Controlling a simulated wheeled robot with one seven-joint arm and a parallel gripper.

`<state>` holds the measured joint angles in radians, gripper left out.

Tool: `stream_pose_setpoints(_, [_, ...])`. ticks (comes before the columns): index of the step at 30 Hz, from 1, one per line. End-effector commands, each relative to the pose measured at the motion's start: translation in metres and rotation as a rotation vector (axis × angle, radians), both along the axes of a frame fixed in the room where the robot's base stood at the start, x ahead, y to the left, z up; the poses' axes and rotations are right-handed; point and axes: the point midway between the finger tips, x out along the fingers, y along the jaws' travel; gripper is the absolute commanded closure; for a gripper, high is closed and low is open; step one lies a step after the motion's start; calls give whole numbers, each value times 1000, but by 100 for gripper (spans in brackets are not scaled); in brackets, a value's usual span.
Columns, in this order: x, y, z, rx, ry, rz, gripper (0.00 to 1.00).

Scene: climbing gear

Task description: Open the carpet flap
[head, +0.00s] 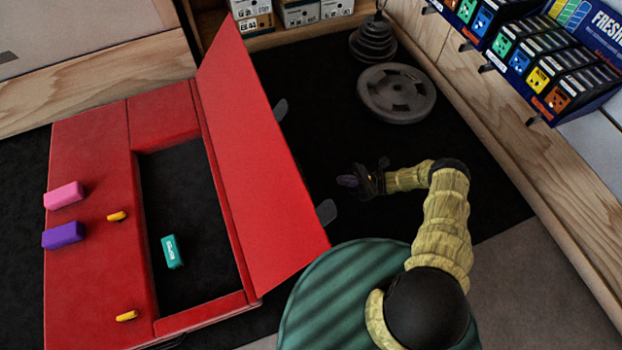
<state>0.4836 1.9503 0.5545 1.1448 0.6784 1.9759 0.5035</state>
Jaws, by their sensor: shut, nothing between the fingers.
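The flap (250,160) is a red panel on a red box-like mat (85,280). It stands raised and tilted along the right side of a rectangular opening, leaving the black inside (190,230) uncovered. Two grey tabs (280,109) stick out past its right edge. The flap's far face is hidden from this view.
A teal block (172,251) lies inside the opening. A pink block (64,195), a purple block (63,236) and two small yellow pieces (117,216) are on the mat's left part. Grey weight plates (396,93) lie on the floor behind my arm. A display shelf (545,60) lines the right wall.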

Motion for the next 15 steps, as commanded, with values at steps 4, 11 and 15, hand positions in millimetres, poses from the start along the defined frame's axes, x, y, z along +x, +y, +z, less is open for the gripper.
stream_pose_setpoints(4, [0,-2,-2,14,7,-6,100])
stream_pose_setpoints(11, [0,-1,-1,12,6,-5,100])
stream_pose_setpoints(15, [-2,3,2,12,7,-4,100])
